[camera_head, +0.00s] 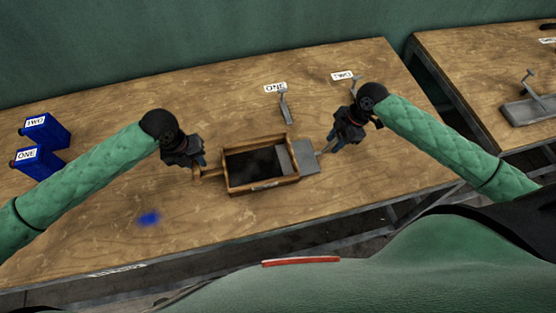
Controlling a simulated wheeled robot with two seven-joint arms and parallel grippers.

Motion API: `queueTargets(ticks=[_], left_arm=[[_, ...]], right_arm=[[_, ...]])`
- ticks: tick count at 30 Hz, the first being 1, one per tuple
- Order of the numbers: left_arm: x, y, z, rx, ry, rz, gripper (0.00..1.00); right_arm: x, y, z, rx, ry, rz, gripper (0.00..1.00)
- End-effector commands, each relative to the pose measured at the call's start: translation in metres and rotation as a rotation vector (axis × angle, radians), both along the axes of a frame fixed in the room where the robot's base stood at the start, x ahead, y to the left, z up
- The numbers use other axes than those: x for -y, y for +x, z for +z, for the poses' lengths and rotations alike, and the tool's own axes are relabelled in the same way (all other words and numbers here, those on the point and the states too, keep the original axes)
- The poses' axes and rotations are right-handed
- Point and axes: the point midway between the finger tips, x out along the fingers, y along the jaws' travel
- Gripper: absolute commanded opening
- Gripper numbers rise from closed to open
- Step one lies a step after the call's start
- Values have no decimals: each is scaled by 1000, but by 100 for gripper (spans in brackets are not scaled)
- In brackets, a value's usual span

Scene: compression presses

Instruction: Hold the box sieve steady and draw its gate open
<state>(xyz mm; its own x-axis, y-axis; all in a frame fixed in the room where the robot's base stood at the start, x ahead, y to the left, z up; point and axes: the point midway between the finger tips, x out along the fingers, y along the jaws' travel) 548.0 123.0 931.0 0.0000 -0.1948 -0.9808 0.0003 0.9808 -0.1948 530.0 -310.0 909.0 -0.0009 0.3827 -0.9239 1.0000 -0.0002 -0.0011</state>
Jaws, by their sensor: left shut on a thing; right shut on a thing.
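The box sieve (262,187) is a wooden frame with a dark inside, sitting on the wooden table. A grey metal gate (305,157) sticks out past its right end, so it is at least partly drawn out. My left gripper (197,168) is shut on the wooden handle (211,174) at the sieve's left end. My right gripper (326,147) is shut on the gate's handle (321,151) at the right. The fingertips are small and dark here, and the exact grip is hard to see.
Two blue containers labelled ONE (38,160) and TWO (47,131) stand at the left. Metal pieces stand by the ONE (286,107) and TWO labels at the back. A blue patch (149,218) lies front left. A second table (480,60) is at the right.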

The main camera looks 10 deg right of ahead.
Motion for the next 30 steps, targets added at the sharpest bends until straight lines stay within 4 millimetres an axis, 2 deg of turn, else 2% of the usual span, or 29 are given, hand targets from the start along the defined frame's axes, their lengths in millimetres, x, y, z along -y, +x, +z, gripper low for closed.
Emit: queueTargets(ticks=[1, 2, 5, 17, 23, 30], left_arm=[[-1, 0, 0, 0, 2, 1, 0], [-1, 0, 0, 0, 2, 1, 0], [-1, 0, 0, 0, 1, 1, 0], [0, 0, 0, 0, 1, 0, 0], [0, 0, 0, 0, 1, 0, 0], [0, 0, 0, 0, 0, 0, 0]], right_arm=[[2, 0, 0, 0, -2, -1, 5], [2, 0, 0, 0, -1, -1, 38], [1, 0, 0, 0, -1, -1, 58], [4, 0, 6, 1, -1, 0, 58], [15, 1, 32, 2, -3, 0, 58], [34, 1, 75, 2, -4, 0, 58]])
